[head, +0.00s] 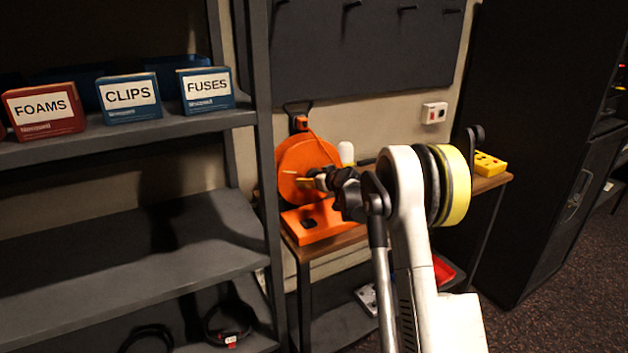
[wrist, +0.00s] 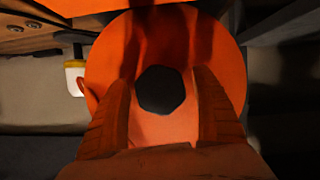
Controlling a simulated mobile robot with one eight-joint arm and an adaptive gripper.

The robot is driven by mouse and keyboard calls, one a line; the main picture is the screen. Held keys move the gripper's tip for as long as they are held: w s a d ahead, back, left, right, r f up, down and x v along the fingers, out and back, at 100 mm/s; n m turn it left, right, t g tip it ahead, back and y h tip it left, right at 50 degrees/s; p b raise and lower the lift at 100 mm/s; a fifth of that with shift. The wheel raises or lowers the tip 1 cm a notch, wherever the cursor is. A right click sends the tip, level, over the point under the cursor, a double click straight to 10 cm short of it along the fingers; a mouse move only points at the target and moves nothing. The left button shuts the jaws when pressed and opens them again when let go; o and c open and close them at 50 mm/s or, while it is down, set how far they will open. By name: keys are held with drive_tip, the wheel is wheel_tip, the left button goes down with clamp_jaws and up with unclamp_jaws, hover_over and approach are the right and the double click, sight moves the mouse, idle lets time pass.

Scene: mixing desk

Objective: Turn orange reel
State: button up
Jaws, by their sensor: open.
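The orange reel (head: 296,160) stands upright on an orange base (head: 322,222) at the left end of a wooden bench, beside the shelf post. In the wrist view the reel (wrist: 103,62) fills the middle, with a dark six-sided hub (wrist: 161,90) at its centre. My gripper (head: 308,180) is in front of the reel face in the head view. In the wrist view my gripper (wrist: 160,82) is open, one finger on each side of the hub. I cannot tell whether the fingers touch the reel. My arm hides the bench's middle.
A grey shelf (head: 130,240) on the left carries boxes labelled FOAMS (head: 44,110), CLIPS (head: 128,98) and FUSES (head: 206,90). A yellow block (head: 489,164) lies at the bench's right end. A black cabinet (head: 545,130) stands on the right.

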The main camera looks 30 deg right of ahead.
drive_tip(key=c, duration=1.4)
drive_tip(key=shift+m, duration=0.3)
drive_tip(key=shift+m+y+p, duration=0.3)
drive_tip(key=shift+m+y, duration=0.3)
drive_tip(key=m+y, duration=0.2)
drive_tip(key=m, duration=0.1)
drive_tip(key=shift+a, duration=0.1)
drive_tip(key=m+y, duration=0.1)
drive_tip(key=m, duration=0.1)
drive_tip(key=shift+m+t+y, duration=0.3)
drive_tip(key=shift+a+r+m+t+y, duration=0.1)
drive_tip(key=shift+m+t+y, duration=0.35)
drive_tip(key=shift+m, duration=0.75)
drive_tip(key=shift+y, duration=0.35)
